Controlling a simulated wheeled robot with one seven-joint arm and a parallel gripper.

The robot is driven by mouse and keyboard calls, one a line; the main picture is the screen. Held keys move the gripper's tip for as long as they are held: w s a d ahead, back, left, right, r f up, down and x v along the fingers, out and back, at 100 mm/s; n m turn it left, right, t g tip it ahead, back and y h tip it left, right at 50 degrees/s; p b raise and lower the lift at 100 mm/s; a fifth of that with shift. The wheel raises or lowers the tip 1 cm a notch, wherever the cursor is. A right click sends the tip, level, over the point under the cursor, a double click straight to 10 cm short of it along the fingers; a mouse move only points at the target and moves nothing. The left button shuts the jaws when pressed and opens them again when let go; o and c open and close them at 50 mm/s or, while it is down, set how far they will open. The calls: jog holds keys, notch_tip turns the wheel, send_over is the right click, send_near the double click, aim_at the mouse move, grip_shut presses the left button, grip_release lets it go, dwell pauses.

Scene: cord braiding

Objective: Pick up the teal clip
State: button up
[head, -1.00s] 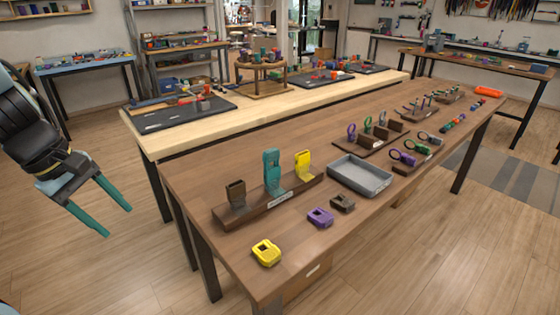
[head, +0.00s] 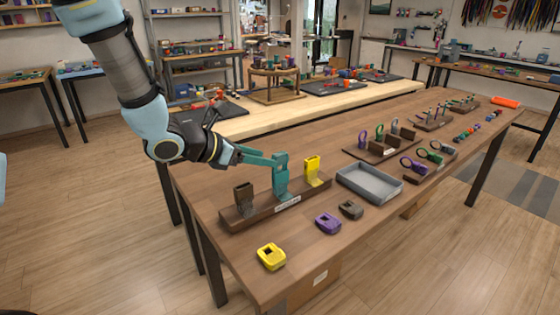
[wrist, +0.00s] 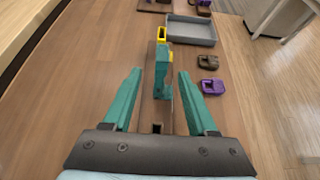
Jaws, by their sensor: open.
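The teal clip (head: 281,177) stands upright in a dark wooden rack (head: 240,218), between a brown clip (head: 244,193) and a yellow clip (head: 312,169). My gripper (head: 262,158) has teal fingers and reaches in from the left at about the height of the clip's top. In the wrist view the fingers (wrist: 160,82) are open. The teal clip (wrist: 162,88) shows between and just ahead of the fingertips, with the yellow clip (wrist: 162,33) behind it. In the head view the fingers overlap the teal clip, so contact is hard to tell.
A grey tray (head: 370,182) sits right of the rack. Loose yellow (head: 271,256), purple (head: 328,223) and brown (head: 350,210) pieces lie in front. Racks with rings (head: 385,140) stand farther back.

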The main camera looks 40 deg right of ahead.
aim_at(280, 164)
jog(key=shift+p+x, duration=1.15)
jog(key=shift+x, duration=2.35)
jog(key=shift+s, duration=0.1)
grip_shut()
